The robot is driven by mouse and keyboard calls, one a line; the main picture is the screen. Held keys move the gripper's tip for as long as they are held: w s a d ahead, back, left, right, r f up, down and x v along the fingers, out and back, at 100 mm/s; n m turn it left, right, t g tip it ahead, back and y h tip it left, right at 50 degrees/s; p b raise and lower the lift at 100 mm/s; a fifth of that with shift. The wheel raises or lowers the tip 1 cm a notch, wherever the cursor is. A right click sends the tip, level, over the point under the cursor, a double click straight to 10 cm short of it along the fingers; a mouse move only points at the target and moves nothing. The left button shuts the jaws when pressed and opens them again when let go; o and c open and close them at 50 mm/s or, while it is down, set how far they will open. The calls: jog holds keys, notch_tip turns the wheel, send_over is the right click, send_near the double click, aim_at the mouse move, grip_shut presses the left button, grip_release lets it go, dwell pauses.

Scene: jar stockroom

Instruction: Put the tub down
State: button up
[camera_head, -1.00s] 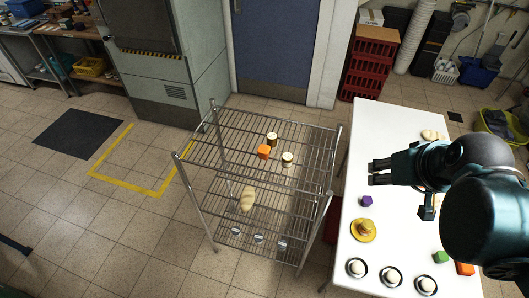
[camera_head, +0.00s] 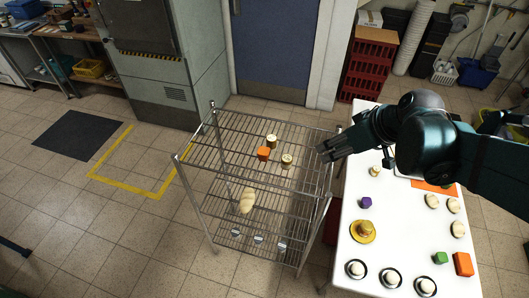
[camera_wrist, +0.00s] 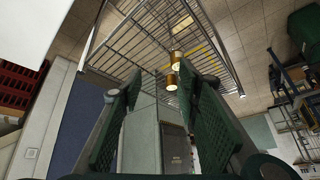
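My gripper (camera_head: 324,152) is over the gap between the white table and the wire rack, pointing left toward the rack. In the wrist view its dark green fingers (camera_wrist: 150,112) stand apart, with nothing seen held between them. Two gold, pale-topped tubs stand on the rack's top shelf, one (camera_head: 272,141) behind the other (camera_head: 287,160). They also show beyond the fingertips in the wrist view, one nearer the fingers (camera_wrist: 171,80) and one farther (camera_wrist: 177,56). I cannot tell which tub the task means.
An orange block (camera_head: 263,154) is beside the tubs on the rack (camera_head: 230,150). The top shelf's left part is bare.

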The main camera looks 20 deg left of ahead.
aim_at(265, 151)
jog(key=w+a+f+n+g+y, duration=0.1)
jog(key=a+f+n, duration=0.1)
jog(key=a, duration=0.3)
jog(key=w+a+f+n+g+y, duration=0.1)
jog(key=w+a+f+n, duration=0.1)
jog(key=a, duration=0.3)
jog(key=w+a+f+n+g+y, duration=0.1)
jog(key=w+a+f+n, duration=0.1)
jog(key=a, duration=0.3)
jog(key=shift+w+a+f+n+y, duration=0.1)
jog(key=shift+a+f+n+y, duration=0.05)
jog(key=shift+f+n, duration=0.3)
jog(key=shift+a+f+n+y, duration=0.1)
jog(key=shift+f+n+y, duration=0.05)
jog(key=shift+f+n, duration=0.3)
jog(key=shift+a+f+n+g, duration=0.3)
jog(key=shift+a+f, duration=0.05)
jog(key=shift+a, duration=0.2)
jog(key=shift+f, duration=0.1)
jog(key=shift+x, duration=1.25)
jog(key=shift+a, duration=0.1)
jog(key=shift+p+x, duration=0.55)
jog(key=shift+x, duration=1.95)
jog(key=shift+w, duration=0.1)
jog(key=shift+c, duration=0.2)
